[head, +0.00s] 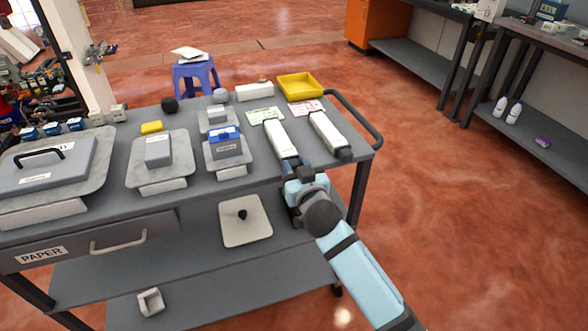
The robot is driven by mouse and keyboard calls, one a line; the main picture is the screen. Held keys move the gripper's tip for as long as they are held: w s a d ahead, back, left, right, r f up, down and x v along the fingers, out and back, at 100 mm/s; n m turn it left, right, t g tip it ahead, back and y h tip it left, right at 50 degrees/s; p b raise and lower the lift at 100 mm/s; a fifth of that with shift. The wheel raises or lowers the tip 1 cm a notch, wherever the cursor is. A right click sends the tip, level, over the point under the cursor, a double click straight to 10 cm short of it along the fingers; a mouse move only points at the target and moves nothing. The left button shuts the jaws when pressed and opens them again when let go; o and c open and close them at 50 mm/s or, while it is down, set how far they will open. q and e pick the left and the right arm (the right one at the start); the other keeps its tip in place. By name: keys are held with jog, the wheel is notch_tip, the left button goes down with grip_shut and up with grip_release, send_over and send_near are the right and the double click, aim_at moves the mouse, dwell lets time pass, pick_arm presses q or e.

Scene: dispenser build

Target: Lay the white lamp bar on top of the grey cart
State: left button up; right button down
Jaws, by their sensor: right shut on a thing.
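The grey cart (196,170) has a flat top with a lower shelf. A white lamp bar (281,140) lies lengthwise over the right part of the cart top, its near end at the cart's front edge. My right gripper (293,168) is shut on that near end, and its fingers are mostly hidden by its own body. I cannot tell whether the bar touches the top or is slightly above it. A second, similar white bar (325,132) with a dark near end lies to the right on the cart top. My left gripper is not in view.
Green (266,115) and pink (309,107) cards lie beyond the bars. A yellow tray (300,86) stands at the back. A blue-topped device (226,143) on a grey plate stands left of the held bar. A cart handle (358,118) edges the right side.

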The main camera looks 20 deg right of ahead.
jog(key=c, duration=0.7)
grip_release()
jog(key=shift+r, duration=0.1)
jog(key=shift+c, duration=0.2)
